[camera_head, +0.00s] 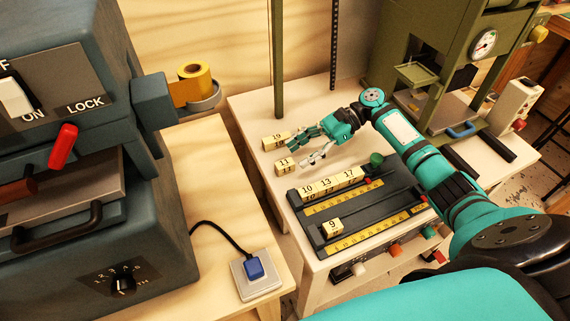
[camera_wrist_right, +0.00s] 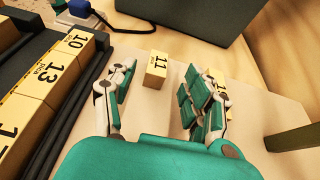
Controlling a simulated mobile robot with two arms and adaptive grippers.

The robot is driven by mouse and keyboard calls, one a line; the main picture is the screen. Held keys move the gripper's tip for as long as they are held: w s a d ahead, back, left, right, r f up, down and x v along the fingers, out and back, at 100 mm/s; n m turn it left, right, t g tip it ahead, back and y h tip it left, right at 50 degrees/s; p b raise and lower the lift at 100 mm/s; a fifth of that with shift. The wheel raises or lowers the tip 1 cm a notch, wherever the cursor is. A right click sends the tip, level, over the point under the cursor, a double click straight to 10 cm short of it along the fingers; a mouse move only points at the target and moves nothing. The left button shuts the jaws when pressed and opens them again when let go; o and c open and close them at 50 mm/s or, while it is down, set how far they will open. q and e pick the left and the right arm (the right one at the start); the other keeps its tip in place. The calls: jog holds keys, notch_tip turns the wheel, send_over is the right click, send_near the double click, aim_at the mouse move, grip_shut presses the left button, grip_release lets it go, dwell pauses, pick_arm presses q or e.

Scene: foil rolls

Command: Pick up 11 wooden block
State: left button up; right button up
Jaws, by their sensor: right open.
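The 11 wooden block (camera_head: 286,167) is a small pale yellow block on the white tabletop, left of the dark block holder. In the right wrist view the 11 block (camera_wrist_right: 156,70) stands ahead of my fingertips, in line with the gap between them. My right gripper (camera_head: 298,157) is open and empty, with its fingers pointing toward the block. Its two fingers also show in the wrist view (camera_wrist_right: 158,88), spread on either side of the gap. I see no contact with the block. My left gripper is out of view.
The 19 block (camera_head: 275,141) stands just behind the 11 block, partly hidden by fingers in the wrist view. The dark holder (camera_head: 320,234) carries blocks 10, 13, 17 and 9. A green post (camera_head: 278,60) rises behind. A green press (camera_head: 440,60) stands at the right.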

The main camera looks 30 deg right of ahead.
aim_at(288, 162)
jog(key=shift+x, duration=1.9)
jog(key=shift+s+d, duration=0.1)
jog(key=c, duration=1)
jog(key=shift+r, duration=0.1)
